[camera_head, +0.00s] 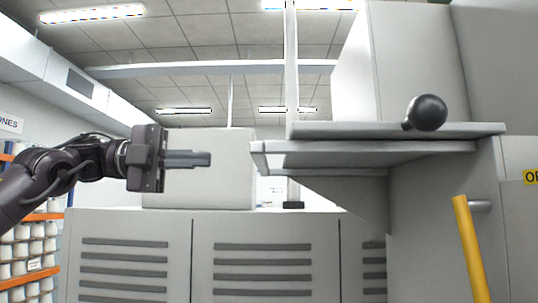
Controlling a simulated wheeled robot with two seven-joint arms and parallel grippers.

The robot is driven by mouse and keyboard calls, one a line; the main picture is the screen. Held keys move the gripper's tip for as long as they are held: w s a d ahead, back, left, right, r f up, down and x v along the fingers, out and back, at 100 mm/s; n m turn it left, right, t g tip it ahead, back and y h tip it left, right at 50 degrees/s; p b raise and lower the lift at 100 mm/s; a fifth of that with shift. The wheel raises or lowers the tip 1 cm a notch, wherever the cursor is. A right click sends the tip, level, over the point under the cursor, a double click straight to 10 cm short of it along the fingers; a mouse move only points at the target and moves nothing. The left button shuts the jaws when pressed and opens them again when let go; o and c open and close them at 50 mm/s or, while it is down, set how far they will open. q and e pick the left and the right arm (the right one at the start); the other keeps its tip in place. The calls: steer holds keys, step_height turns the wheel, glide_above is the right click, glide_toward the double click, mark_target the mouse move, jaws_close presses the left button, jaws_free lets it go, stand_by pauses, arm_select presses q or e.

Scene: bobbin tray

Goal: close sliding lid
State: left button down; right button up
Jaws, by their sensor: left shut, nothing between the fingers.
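A flat grey panel, which looks like the sliding lid (345,130), juts from the grey machine at the right. A black ball knob (427,112) sits on top of it near its right end. Below the panel is a second grey plate or tray (350,153), which reaches further left; its inside cannot be seen from this low angle. My left gripper (208,159) comes in from the left, fingers shut and pointing right with nothing between them. Its tips are left of the tray's left end, apart from it in the picture. My right gripper is not in view.
A grey cabinet (265,230) with slotted vents stands behind and below. A yellow handle bar (470,250) projects at the lower right. A thin upright post (291,60) rises by the panel's left end. Shelves with white bobbins (30,250) stand at the left.

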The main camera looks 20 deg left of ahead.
arm_select(q)
steer(key=s+r+p+x, duration=0.1)
steer(key=p+x, duration=0.5)
steer(key=x, duration=0.6)
steer(key=shift+d, duration=0.35)
steer(key=shift+s+r, duration=0.1)
steer(key=shift+s, duration=0.05)
